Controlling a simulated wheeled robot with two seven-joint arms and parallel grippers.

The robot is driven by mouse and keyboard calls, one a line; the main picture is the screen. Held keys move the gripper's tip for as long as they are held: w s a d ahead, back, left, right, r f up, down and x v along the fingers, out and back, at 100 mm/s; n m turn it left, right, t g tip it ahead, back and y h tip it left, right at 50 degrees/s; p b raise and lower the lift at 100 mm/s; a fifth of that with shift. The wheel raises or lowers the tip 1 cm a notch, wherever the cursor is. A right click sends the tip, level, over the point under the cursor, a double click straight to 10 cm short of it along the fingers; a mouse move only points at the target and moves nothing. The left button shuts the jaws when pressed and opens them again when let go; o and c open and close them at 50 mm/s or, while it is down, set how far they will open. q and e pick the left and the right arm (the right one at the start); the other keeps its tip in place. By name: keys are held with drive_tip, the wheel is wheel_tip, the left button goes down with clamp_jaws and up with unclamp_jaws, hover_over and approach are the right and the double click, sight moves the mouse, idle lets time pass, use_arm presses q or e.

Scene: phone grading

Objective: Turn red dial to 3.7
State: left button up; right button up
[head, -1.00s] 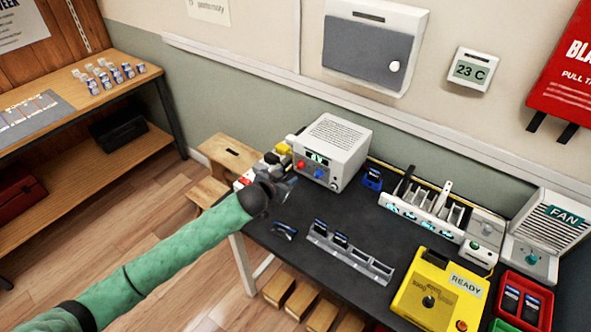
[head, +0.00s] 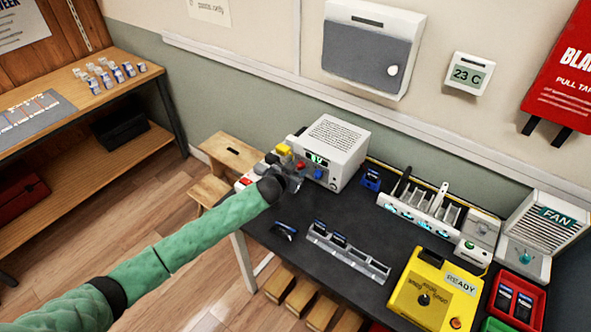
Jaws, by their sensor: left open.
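The red dial (head: 301,165) is on the front of a white power supply box (head: 338,139) at the back of the dark table. A blue dial (head: 318,174) sits to its right. A small green-lit display (head: 317,159) is above the dials, too small to read surely. My left gripper (head: 298,180) is open and close in front of the red dial, just below it. I cannot tell whether its fingers touch the dial. My right gripper is not in view.
A grey rack (head: 348,253) with dark phones lies on the table (head: 300,222). A yellow READY box (head: 434,290), a red tray (head: 519,300) and a fan unit (head: 543,230) stand to the right. A wooden stool (head: 229,152) is behind my arm.

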use_arm(q)
clamp_jaws()
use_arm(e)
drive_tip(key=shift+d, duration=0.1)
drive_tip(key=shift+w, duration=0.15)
use_arm(q)
drive_tip(key=shift+s+f+m+b, duration=0.1)
drive_tip(key=shift+m+b, duration=0.3)
drive_tip(key=shift+b, duration=0.1)
drive_tip(key=shift+d+f+m+t+y+b, duration=0.2)
drive_tip(key=shift+m+t+y+b, duration=0.45)
drive_tip(key=shift+m+b, duration=0.45)
drive_tip(key=m+t+y+b, duration=0.1)
drive_tip(key=m+b, duration=0.2)
drive_tip(key=shift+s+t+b, duration=0.1)
drive_tip(key=shift+t+b, duration=0.25)
drive_tip(key=shift+r, duration=0.1)
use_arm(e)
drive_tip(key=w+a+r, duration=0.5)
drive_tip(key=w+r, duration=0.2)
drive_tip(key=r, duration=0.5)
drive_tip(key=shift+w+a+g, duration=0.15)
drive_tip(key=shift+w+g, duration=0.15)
